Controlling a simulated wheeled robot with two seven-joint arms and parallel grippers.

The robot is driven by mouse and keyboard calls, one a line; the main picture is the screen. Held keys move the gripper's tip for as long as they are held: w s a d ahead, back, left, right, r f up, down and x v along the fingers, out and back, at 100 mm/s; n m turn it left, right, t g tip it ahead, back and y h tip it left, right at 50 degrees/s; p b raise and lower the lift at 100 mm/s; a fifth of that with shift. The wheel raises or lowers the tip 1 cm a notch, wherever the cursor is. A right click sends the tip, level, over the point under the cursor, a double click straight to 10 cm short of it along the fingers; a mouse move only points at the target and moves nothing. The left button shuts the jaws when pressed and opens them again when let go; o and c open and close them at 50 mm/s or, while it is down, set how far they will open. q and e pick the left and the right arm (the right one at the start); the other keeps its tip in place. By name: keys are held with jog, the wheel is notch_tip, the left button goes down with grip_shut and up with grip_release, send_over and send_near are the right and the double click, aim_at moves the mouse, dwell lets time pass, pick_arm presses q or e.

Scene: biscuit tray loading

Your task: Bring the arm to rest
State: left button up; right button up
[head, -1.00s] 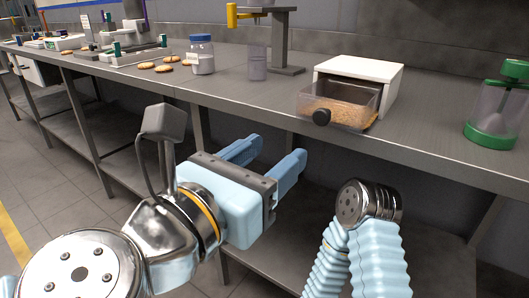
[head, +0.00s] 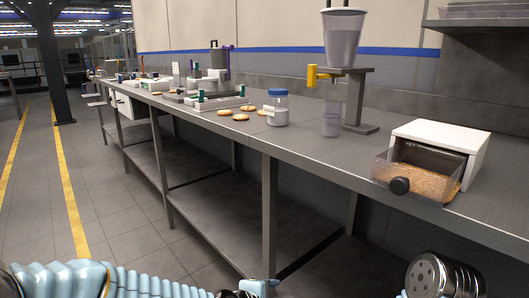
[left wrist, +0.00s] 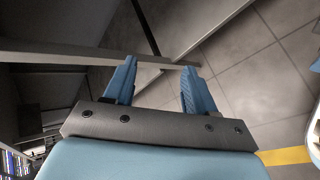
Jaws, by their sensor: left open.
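My left gripper (left wrist: 158,66) is open and empty in the left wrist view, its two light-blue fingers apart. Past them are a grey bench beam or leg and the tiled floor. In the head view, my left arm lies low along the bottom edge, and only a small light-blue piece of its gripper end shows near the bottom middle, in front of the bench (head: 330,163). Nothing is between the fingers. A metal joint of my other arm shows at the bottom right of the head view; my right gripper is not in view.
On the bench stand a white box with an open clear drawer (head: 420,170), a blue-lidded jar (head: 277,110), several biscuits (head: 240,117), and a stand holding a clear cup (head: 343,38). A lower shelf (head: 215,165) runs beneath. The floor (head: 120,180) at left is clear.

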pick_arm(q)
jog(key=s+a+f+m+g+y, duration=0.15)
jog(key=a+f+m, duration=0.3)
jog(key=f, duration=0.65)
jog(key=s+a+f+m+g+y, duration=0.1)
jog(key=s+a+f+m+g, duration=0.3)
jog(key=f, duration=0.6)
jog(key=s+a+f+m+g, duration=0.2)
jog(key=s+a+f+m, duration=0.3)
jog(key=s+f, duration=0.5)
jog(key=shift+s+f+h, duration=0.35)
jog(key=shift+f+h, duration=0.1)
jog(key=shift+f, duration=0.15)
jog(key=shift+g, duration=0.25)
